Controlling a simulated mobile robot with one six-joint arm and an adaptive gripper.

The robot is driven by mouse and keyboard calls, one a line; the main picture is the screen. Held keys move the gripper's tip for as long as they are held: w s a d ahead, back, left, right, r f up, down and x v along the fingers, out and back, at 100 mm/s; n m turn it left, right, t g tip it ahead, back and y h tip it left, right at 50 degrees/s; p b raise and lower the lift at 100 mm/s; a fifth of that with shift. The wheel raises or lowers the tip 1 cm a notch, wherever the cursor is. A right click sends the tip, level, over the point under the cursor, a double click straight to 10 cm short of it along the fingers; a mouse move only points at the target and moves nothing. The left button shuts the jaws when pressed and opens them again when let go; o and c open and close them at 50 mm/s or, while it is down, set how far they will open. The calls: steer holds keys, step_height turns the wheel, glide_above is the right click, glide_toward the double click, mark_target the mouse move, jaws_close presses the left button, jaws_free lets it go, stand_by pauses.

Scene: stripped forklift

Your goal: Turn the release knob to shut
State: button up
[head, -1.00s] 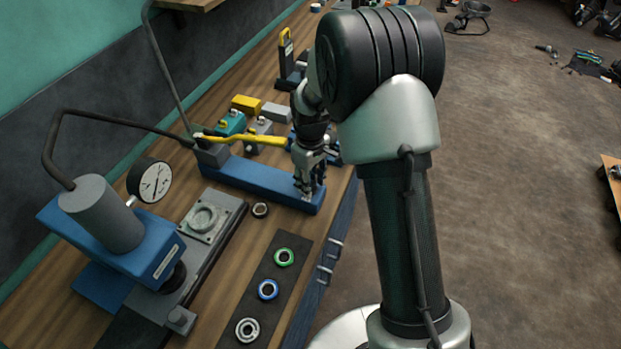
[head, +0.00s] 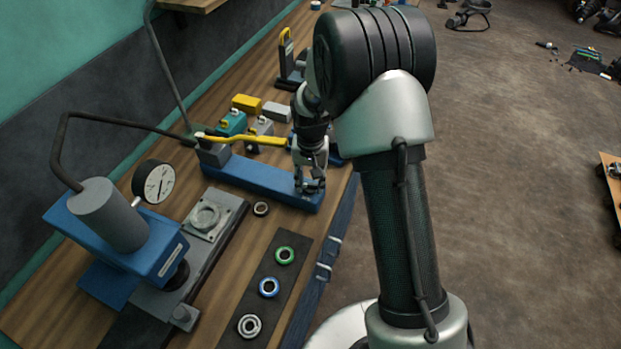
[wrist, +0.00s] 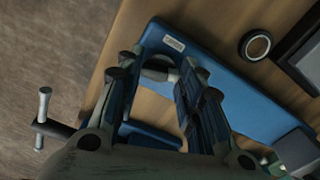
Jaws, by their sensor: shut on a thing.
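The release knob (wrist: 158,70), a small grey rounded piece, sits on the near end of the blue pump body (head: 240,181). In the wrist view it lies between my fingertips, close to the small white label on the blue body (wrist: 235,95). My gripper (head: 309,188) points down at that end of the pump and is shut on the knob; it also shows in the wrist view (wrist: 158,72). The fingers hide the knob in the head view. Any mark showing the knob's setting cannot be made out.
A yellow lever (head: 240,140) runs along above the pump, close to my gripper. A dark ring (head: 261,208) lies beside the pump. A blue press with a gauge (head: 154,182) stands at the left. A dark mat (head: 266,308) holds green, blue and grey rings.

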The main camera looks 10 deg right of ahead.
mark_target(310, 184)
steer(key=shift+m, duration=1.7)
steer(key=o, duration=1.1)
steer(key=shift+c, duration=0.2)
step_height(310, 184, up, 12)
